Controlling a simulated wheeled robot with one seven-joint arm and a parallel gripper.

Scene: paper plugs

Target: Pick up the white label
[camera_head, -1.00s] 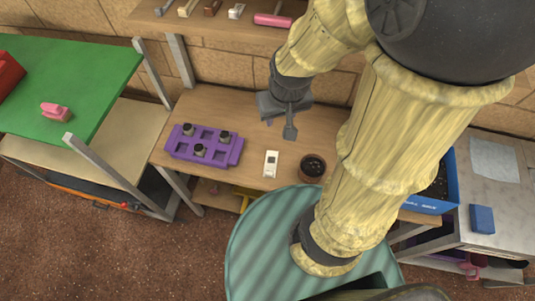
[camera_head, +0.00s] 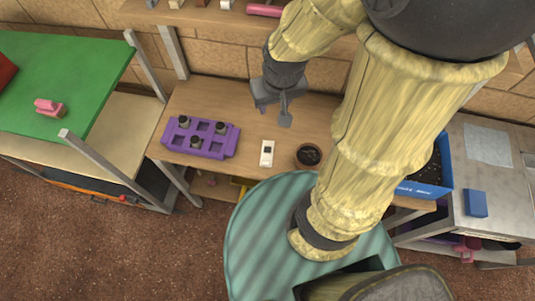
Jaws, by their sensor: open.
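The white label (camera_head: 267,153) lies near the front edge of the wooden workbench, between a purple tray and a dark pot. It is a small upright-looking white rectangle with a dark mark on its lower part. My gripper (camera_head: 274,108) is open and empty, above the bench and farther back than the label. It is clear of the label, and one finger shows more plainly than the other.
The purple tray (camera_head: 229,146) with several small dark plugs stands left of the label. A brown pot of soil (camera_head: 308,156) stands close on its right. A blue box of soil (camera_head: 428,190) is farther right. A shelf (camera_head: 150,14) hangs above the bench.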

